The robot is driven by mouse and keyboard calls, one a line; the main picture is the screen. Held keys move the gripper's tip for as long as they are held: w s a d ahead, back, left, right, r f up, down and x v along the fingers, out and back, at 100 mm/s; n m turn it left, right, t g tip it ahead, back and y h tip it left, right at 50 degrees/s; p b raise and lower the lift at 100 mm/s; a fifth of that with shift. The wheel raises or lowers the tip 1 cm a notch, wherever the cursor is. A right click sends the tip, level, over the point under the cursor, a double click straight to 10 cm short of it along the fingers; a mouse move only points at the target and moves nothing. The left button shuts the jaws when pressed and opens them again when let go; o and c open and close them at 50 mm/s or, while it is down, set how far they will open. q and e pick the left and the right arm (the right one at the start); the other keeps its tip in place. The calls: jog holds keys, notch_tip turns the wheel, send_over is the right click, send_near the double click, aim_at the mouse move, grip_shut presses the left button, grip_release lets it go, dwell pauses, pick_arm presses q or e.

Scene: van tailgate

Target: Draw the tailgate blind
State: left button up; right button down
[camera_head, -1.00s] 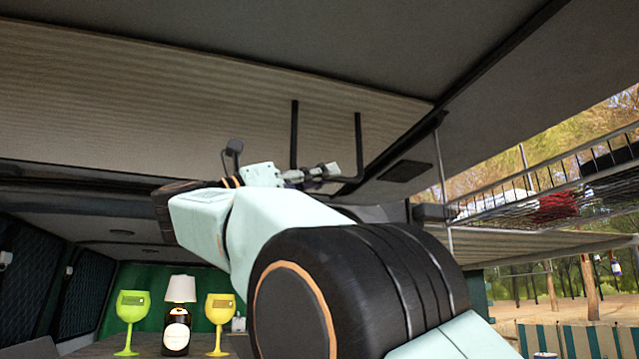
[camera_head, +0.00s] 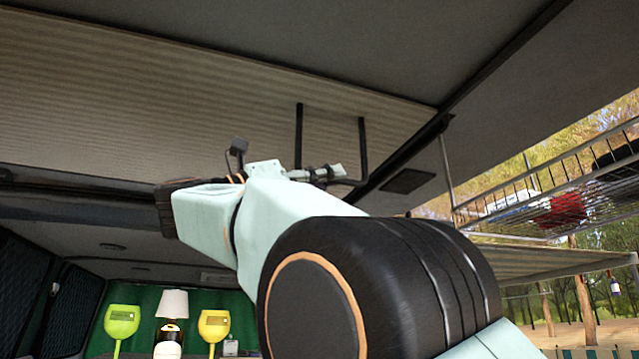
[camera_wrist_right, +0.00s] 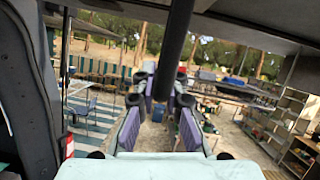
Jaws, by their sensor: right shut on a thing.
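The blind (camera_head: 200,105) is a beige ribbed sheet spread under the roof across the upper left of the head view. A black handle (camera_head: 362,140) with two straight arms hangs from it near its right end. My right gripper (camera_head: 338,174) is at the lower end of this handle, partly hidden by my own wrist. In the right wrist view, the gripper's purple-padded fingers (camera_wrist_right: 160,110) stand either side of a dark bar (camera_wrist_right: 177,40), shut on it. Where the pads touch the bar is hard to see. My left gripper is not in view.
A wire rack (camera_head: 560,195) with a red item hangs at the right. The right wrist view shows open ground with chairs, tables and a shelf (camera_wrist_right: 290,110).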

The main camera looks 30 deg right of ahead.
jog(key=c, duration=1.4)
grip_release()
jog(key=shift+s+a+r, duration=0.1)
jog(key=shift+a, duration=0.15)
jog(key=shift+d, duration=0.25)
jog(key=shift+w+a, duration=0.15)
jog(key=shift+w, duration=0.1)
